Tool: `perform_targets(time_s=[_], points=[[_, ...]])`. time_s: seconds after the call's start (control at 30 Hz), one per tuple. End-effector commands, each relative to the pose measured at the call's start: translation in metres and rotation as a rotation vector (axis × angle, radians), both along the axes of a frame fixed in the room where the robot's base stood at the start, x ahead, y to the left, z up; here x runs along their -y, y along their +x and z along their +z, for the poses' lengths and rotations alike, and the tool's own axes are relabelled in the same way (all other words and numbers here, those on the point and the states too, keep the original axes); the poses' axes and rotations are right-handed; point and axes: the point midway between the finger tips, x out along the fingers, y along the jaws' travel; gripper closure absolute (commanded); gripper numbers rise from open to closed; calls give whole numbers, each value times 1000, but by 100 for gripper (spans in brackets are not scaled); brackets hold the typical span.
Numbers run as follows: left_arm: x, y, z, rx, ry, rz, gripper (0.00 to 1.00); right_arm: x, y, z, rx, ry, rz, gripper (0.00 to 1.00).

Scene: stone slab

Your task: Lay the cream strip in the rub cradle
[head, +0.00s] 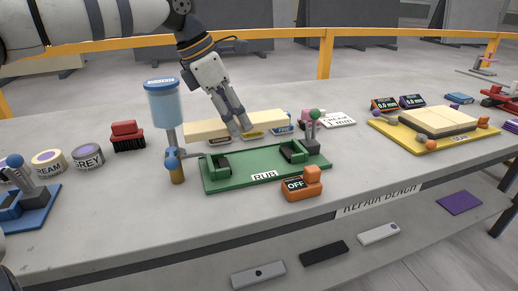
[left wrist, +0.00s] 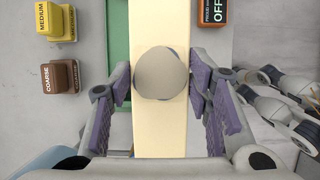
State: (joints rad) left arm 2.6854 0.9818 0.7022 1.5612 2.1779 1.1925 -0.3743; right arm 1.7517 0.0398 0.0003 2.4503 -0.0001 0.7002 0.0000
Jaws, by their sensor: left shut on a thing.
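The long cream strip (head: 206,129) hangs level in the head view, above the back of the green rub cradle (head: 232,181). My left gripper (head: 243,131) is shut on it near its middle. In the left wrist view, the strip (left wrist: 161,140) runs between the purple-padded fingers (left wrist: 161,88). A pale round shape (left wrist: 162,73) with a bluish edge covers part of the strip there; I cannot tell what it is. Green shows along one side, and the strip hides the rest of the cradle. Grey jointed links, perhaps my right gripper (left wrist: 285,105), show at the right; their state is unclear.
A water dispenser (head: 165,104) stands at the cradle's left end. An orange OFF switch (head: 301,186) sits at its front. Medium (head: 253,133) and fine (head: 283,129) blocks lie behind it. A yellow cradle (head: 390,131) is at the right. The front bench is mostly clear.

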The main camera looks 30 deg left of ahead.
Motion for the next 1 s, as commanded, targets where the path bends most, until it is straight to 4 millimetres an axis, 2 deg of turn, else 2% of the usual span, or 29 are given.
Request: perform_targets(time_s=[0.03, 0.2, 0.43, 0.6, 0.97, 1.0], points=[[1, 19, -31, -40, 4, 0, 99, 0, -16, -15, -59, 0, 0, 60], [5, 49, -63, -34, 2, -1, 99, 0, -28, -25, -99, 0, 0, 60], [7, 67, -79, -23, 0, -1, 99, 0, -32, -30, -114, -1, 0, 60], [7, 69, -106, -18, 0, -1, 99, 0, -32, -30, -113, -1, 0, 60], [7, 69, -111, -16, 0, -1, 99, 0, -32, -30, -114, 0, 1, 60], [7, 69, -112, -18, 0, -1, 50, 0, -32, -30, -114, 0, 1, 60]])
